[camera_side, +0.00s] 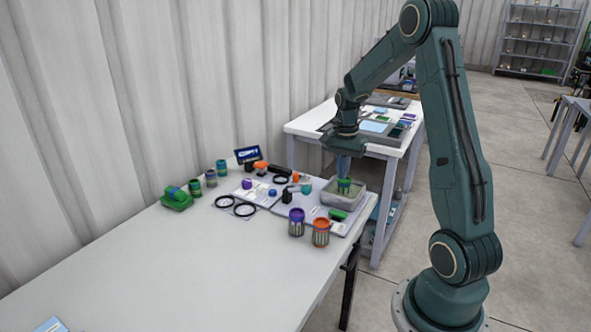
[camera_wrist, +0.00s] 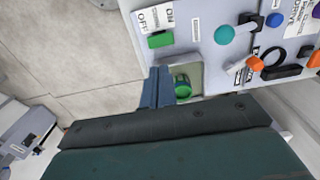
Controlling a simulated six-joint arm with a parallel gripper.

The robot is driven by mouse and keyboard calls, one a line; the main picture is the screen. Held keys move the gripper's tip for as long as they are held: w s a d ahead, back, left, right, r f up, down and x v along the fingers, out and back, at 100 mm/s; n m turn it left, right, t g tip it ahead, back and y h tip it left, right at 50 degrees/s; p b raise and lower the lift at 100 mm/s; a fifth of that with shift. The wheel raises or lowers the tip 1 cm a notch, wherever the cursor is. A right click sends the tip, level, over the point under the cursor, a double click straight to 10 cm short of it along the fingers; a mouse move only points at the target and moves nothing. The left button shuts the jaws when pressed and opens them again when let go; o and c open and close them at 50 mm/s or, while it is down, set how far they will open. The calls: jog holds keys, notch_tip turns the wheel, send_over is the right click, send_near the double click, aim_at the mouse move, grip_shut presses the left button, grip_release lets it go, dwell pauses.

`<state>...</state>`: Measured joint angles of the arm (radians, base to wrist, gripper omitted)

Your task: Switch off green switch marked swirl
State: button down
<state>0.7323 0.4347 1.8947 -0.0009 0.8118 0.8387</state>
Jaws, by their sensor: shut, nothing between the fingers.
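The green switch (camera_side: 338,214) sits on the grey panel near its front right edge, beside the grey tote. In the wrist view the green switch (camera_wrist: 161,40) is a green block next to a white label (camera_wrist: 155,17) reading OFF and ON, with small text between that I cannot read clearly. I cannot tell which way the switch is set. My gripper (camera_side: 344,174) points down over the tote (camera_side: 355,203), just above a green-topped jar (camera_side: 344,185). In the wrist view my gripper's blue fingers (camera_wrist: 158,72) are shut and empty, left of the green jar (camera_wrist: 182,86) and apart from the switch.
A purple jar (camera_side: 296,222) and an orange-topped jar (camera_side: 321,232) stand in front of the panel. Teal, orange and black controls fill the panel's far side. Black rings (camera_side: 245,209) lie to the left. The front of the table (camera_side: 190,270) is mostly clear.

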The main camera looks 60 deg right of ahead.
aim_at(333, 211)
jog(key=shift+r, duration=1.05)
jog(key=shift+w, duration=0.1)
jog(key=shift+w+a, duration=0.1)
jog(key=shift+w, duration=0.7)
jog(key=shift+f, duration=0.25)
notch_tip(333, 211, down, 14)
jog(key=shift+r, duration=0.15)
